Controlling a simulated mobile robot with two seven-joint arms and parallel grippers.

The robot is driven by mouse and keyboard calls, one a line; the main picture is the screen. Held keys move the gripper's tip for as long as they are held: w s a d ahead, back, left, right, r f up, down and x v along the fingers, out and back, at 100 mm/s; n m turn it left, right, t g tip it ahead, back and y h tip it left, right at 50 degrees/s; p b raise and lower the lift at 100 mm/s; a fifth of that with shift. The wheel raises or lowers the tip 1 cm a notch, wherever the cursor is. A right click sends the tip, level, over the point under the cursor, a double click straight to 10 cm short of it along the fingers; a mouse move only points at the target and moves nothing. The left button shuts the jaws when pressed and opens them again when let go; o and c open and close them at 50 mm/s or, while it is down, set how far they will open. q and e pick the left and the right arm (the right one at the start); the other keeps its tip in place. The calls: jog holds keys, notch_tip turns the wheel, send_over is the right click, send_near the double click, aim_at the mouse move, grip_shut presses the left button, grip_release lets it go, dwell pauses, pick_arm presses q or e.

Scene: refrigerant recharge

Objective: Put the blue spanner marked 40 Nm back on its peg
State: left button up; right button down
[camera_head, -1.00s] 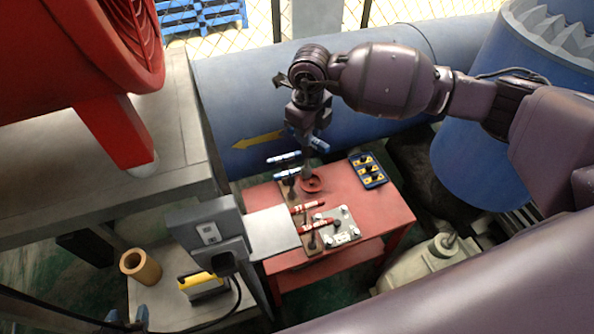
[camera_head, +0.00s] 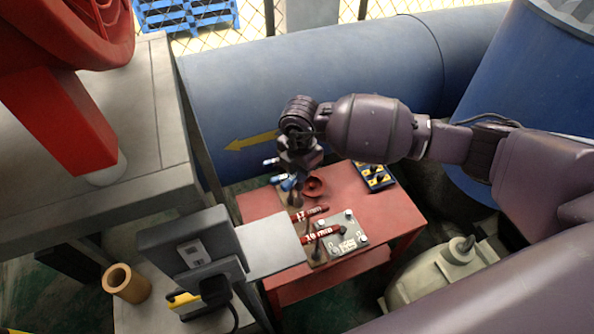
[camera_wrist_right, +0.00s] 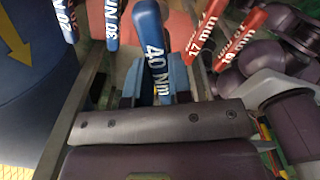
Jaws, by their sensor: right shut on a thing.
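The blue spanner marked 40 Nm (camera_wrist_right: 152,45) stands in the middle of the right wrist view, its handle pointing away from my wrist. My right gripper (camera_wrist_right: 157,90) is shut on it. In the head view my right gripper (camera_head: 298,178) is low over the back left part of the red table (camera_head: 340,190), and it hides most of this spanner. The peg for it cannot be made out, so I cannot tell whether the spanner touches it. My left gripper is not in view.
Blue spanners marked 30 Nm (camera_wrist_right: 112,22) and 20 Nm (camera_wrist_right: 66,18) are to the left; red 17 mm (camera_wrist_right: 205,32) and 19 mm (camera_wrist_right: 240,42) spanners are to the right.

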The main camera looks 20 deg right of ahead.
aim_at(299, 185)
jog(key=shift+f+m, duration=0.45)
jog(key=shift+m, duration=0.15)
jog(key=shift+f, duration=0.1)
jog(key=shift+f+b, duration=1.6)
jog(key=shift+f, duration=0.85)
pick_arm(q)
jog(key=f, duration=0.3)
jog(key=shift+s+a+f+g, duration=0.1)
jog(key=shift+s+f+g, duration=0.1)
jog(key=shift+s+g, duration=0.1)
pick_arm(e)
jog(key=shift+r, duration=0.15)
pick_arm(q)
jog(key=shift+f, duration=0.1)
pick_arm(e)
jog(key=shift+f, duration=0.35)
jog(key=shift+f, duration=1.1)
jog(key=c, duration=1)
grip_release()
jog(key=shift+o, duration=0.2)
